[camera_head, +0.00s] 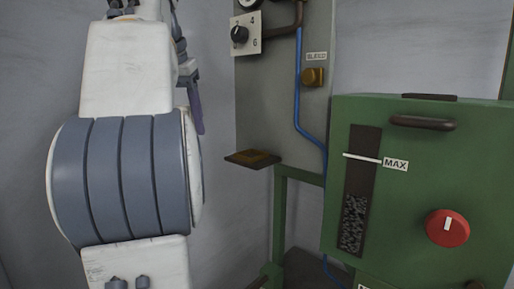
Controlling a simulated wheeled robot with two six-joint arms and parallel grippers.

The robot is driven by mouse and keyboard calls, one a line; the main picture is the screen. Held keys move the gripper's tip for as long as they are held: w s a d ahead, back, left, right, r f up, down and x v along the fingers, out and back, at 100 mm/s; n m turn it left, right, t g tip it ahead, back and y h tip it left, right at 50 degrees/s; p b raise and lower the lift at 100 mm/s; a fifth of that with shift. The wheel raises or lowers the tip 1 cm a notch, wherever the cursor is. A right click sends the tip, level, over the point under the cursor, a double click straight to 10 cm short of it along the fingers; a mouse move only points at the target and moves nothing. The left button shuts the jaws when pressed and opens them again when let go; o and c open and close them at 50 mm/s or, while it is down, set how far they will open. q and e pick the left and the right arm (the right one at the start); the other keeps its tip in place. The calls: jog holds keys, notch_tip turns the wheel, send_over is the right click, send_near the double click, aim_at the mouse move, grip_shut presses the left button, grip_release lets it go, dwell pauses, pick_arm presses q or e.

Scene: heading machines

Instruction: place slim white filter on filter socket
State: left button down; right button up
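I see no slim white filter in the head view. A small dark plate with a brown square top (253,159) juts out from the grey panel. It may be the filter socket, but I cannot tell for sure. My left arm, white and blue-grey, fills the left side. A slim dark part (196,106) shows behind it and may be part of my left gripper. The rest there is hidden, so I cannot tell whether it is open, shut or holding anything. My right gripper is not in view.
The grey panel (280,110) carries a dial knob (239,35), a brass knob (313,77) and a blue hose (298,95). A green cabinet (440,180) with a dark handle (423,123), MAX gauge (360,190) and red knob (447,228) stands at right.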

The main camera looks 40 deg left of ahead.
pick_arm(q)
jog(key=w+f+p, duration=0.1)
jog(key=w+p, duration=0.1)
jog(key=w, duration=0.4)
jog(key=w+d+p, duration=0.1)
jog(key=w+p, duration=0.1)
jog(key=w, duration=0.4)
jog(key=w+f+p, duration=0.1)
jog(key=w+p, duration=0.1)
jog(key=w, duration=0.4)
jog(key=shift+w+d+f, duration=0.15)
jog(key=shift+w+f, duration=0.05)
jog(key=shift+f, duration=1)
jog(key=shift+w+f+p, duration=0.2)
jog(key=shift+f+p, duration=0.2)
jog(key=shift+f, duration=0.95)
jog(key=shift+f, duration=0.2)
jog(key=shift+c, duration=1.3)
grip_release()
